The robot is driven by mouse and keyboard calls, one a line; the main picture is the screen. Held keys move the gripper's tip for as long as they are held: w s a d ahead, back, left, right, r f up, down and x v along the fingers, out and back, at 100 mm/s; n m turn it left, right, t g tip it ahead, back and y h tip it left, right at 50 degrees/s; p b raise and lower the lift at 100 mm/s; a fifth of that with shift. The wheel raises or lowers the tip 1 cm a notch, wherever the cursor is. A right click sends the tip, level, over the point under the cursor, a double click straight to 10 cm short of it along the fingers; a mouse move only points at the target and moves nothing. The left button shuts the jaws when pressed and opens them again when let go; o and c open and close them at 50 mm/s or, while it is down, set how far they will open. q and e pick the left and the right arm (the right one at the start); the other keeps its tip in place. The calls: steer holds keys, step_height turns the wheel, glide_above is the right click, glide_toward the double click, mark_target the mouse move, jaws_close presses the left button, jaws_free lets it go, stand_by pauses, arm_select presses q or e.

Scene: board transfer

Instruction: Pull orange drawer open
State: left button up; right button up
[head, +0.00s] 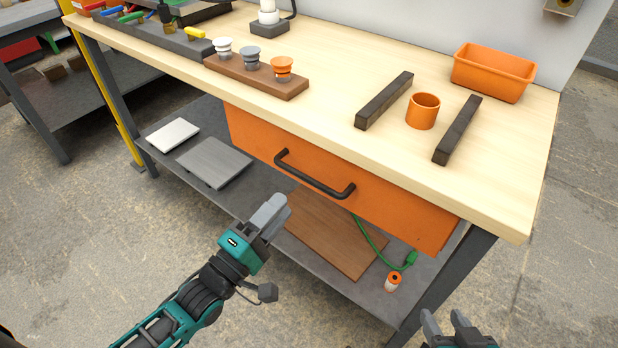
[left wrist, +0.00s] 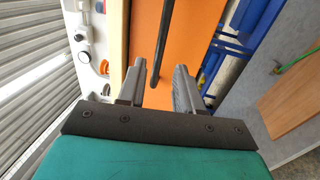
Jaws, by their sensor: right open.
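The orange drawer (head: 340,178) sits under the front edge of the workbench top and looks closed. Its black bar handle (head: 313,177) runs across the front. The handle also shows in the left wrist view (left wrist: 165,40), ahead of the fingers and in line with the gap between them, with the orange drawer front (left wrist: 182,35) behind it. My left gripper (head: 270,213) is below and in front of the handle, apart from it. Its fingers (left wrist: 160,88) are spread and empty. My right gripper (head: 446,322) is at the bottom edge of the head view, open and empty.
On the bench top (head: 330,62) stand an orange cup (head: 422,111) between two dark bars, an orange bin (head: 493,72) and a brown block (head: 255,76) with several knobs. A lower shelf (head: 262,205) holds grey plates, a brown board (head: 330,235) and a green cable. The floor in front is clear.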

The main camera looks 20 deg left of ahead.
mark_target(306, 176)
arm_select(q)
steer(key=b+x, duration=0.1)
steer(key=x, duration=0.8)
steer(key=shift+c, duration=0.4)
jaws_close()
